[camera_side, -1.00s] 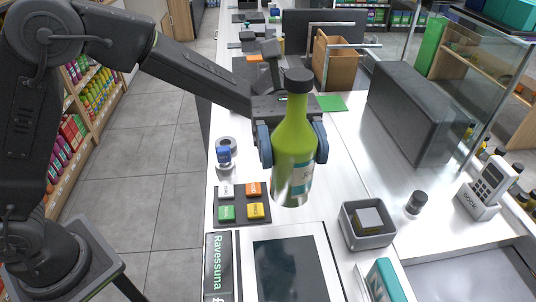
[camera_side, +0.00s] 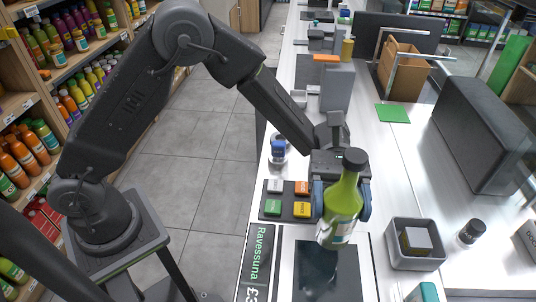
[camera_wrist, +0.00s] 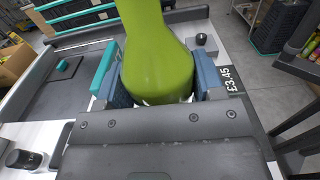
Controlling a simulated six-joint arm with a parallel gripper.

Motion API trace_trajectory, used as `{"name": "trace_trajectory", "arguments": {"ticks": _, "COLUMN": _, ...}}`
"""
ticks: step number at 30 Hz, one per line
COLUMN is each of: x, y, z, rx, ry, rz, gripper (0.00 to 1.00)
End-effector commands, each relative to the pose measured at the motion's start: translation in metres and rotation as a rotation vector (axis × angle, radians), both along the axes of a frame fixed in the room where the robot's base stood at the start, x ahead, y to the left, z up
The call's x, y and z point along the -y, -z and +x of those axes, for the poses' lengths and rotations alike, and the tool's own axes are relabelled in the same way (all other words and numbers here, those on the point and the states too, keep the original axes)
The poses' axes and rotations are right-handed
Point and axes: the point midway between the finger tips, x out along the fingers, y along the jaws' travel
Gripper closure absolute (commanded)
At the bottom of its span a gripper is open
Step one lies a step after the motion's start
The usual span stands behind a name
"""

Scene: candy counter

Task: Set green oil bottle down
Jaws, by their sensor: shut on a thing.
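The green oil bottle (camera_side: 342,207) has a dark cap and a pale label. My gripper (camera_side: 342,198) is shut on its body, one blue finger on each side. The bottle is near upright, slightly tilted in the side view. Its base appears above the dark glass plate (camera_side: 342,280) set in the counter, with a dim green reflection below it. The exact gap is hard to tell. In the wrist view the green bottle (camera_wrist: 155,50) sits between the two blue fingers, and its cap is out of frame.
A button pad (camera_side: 269,212) with coloured keys lies left of the bottle. A grey open box (camera_side: 393,258) stands to the right, with a dark-capped jar (camera_side: 471,233) beyond it. A green mat (camera_side: 392,113) lies farther back. White counter (camera_side: 400,170) between is clear.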

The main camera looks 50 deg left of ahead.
Motion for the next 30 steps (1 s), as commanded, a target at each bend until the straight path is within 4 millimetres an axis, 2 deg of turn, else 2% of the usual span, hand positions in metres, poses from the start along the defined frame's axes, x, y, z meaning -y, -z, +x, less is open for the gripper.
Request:
{"name": "trace_trajectory", "arguments": {"ticks": 5, "x": -0.003, "y": 0.007, "z": -0.013, "rx": -0.001, "ry": 0.051, "rz": -0.001, "gripper": 0.76}}
{"name": "trace_trajectory", "arguments": {"ticks": 8, "x": -0.016, "y": 0.016, "z": -0.034, "rx": -0.003, "ry": 0.149, "rz": 0.0, "gripper": 0.76}}
{"name": "trace_trajectory", "arguments": {"ticks": 11, "x": -0.037, "y": 0.026, "z": -0.061, "rx": -0.005, "ry": 0.292, "rz": -0.001, "gripper": 0.76}}
{"name": "trace_trajectory", "arguments": {"ticks": 15, "x": -0.075, "y": 0.039, "z": -0.096, "rx": -0.005, "ry": 0.511, "rz": -0.002, "gripper": 0.76}}
{"name": "trace_trajectory", "arguments": {"ticks": 19, "x": -0.109, "y": 0.046, "z": -0.118, "rx": -0.003, "ry": 0.688, "rz": -0.004, "gripper": 0.76}}
{"name": "trace_trajectory", "arguments": {"ticks": 25, "x": -0.157, "y": 0.068, "z": -0.128, "rx": -0.004, "ry": 0.932, "rz": -0.004, "gripper": 0.76}}
{"name": "trace_trajectory", "arguments": {"ticks": 30, "x": -0.203, "y": 0.08, "z": -0.128, "rx": -0.004, "ry": 1.17, "rz": -0.003, "gripper": 0.76}}
